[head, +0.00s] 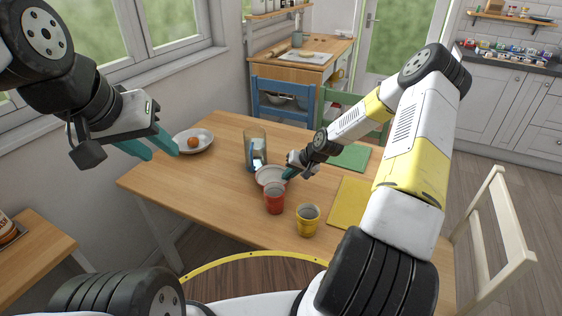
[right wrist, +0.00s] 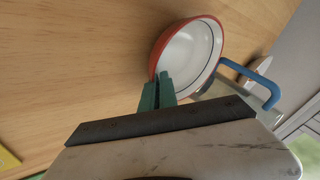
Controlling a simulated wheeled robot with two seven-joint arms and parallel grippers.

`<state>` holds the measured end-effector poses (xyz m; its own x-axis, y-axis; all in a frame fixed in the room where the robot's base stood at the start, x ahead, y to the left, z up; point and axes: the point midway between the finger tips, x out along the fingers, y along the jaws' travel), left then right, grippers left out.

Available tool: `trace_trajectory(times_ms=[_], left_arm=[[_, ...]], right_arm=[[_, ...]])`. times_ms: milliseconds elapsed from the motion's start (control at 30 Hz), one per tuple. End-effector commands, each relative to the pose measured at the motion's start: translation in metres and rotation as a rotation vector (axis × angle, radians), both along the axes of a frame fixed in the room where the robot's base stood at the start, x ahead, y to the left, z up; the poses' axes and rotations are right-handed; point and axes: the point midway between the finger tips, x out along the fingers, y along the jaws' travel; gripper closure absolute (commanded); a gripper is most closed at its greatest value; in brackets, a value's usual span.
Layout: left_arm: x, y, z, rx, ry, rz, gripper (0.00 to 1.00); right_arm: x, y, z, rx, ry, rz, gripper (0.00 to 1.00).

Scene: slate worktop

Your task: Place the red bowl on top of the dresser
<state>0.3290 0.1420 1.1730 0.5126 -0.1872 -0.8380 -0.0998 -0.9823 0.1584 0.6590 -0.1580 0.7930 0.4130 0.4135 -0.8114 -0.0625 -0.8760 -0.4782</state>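The red bowl (right wrist: 190,52), red outside and white inside, is on the wooden table (right wrist: 70,60) in the right wrist view. In the head view the bowl (head: 268,174) shows as a pale round shape near the table's middle, partly behind a red cup. My right gripper (head: 288,174) is at the bowl's rim; in the right wrist view its teal fingers (right wrist: 158,90) are close together with the rim between them. My left gripper (head: 152,146) is open and empty above the table's left end. A wooden unit (head: 300,60) at the back, seemingly the dresser, has things on its top.
A clear jug (head: 256,150) with a blue handle (right wrist: 268,90) stands close behind the bowl. A red cup (head: 274,200) and a yellow cup (head: 307,220) stand in front. A plate (head: 202,146) with a brown egg-like item lies left. Blue (head: 284,100) and white (head: 500,220) chairs flank the table.

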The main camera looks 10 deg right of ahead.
Motion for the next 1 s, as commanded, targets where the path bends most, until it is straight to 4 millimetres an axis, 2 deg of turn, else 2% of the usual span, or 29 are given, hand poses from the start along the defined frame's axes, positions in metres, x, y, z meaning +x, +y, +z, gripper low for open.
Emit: trace_trajectory(times_ms=[300, 400, 433, 767, 867, 1000], left_arm=[[0.0, 0.0, 0.0, 0.0, 0.0, 0.0, 0.64], [0.0, 0.0, 0.0, 0.0, 0.0, 0.0, 0.64], [0.0, 0.0, 0.0, 0.0, 0.0, 0.0, 0.64], [0.0, 0.0, 0.0, 0.0, 0.0, 0.0, 0.64], [0.0, 0.0, 0.0, 0.0, 0.0, 0.0, 0.64], [0.0, 0.0, 0.0, 0.0, 0.0, 0.0, 0.64]], right_arm=[[0.001, 0.0, -0.002, 0.0, -0.002, -0.001, 1.0], [0.001, 0.0, -0.002, 0.0, -0.001, 0.0, 0.79], [0.0, 0.0, -0.002, 0.0, -0.001, 0.0, 0.75], [0.0, 0.0, 0.0, -0.001, -0.001, 0.0, 0.75], [-0.002, -0.004, 0.006, -0.001, -0.002, -0.001, 0.75], [-0.011, -0.015, 0.027, -0.003, -0.003, -0.004, 0.75]])
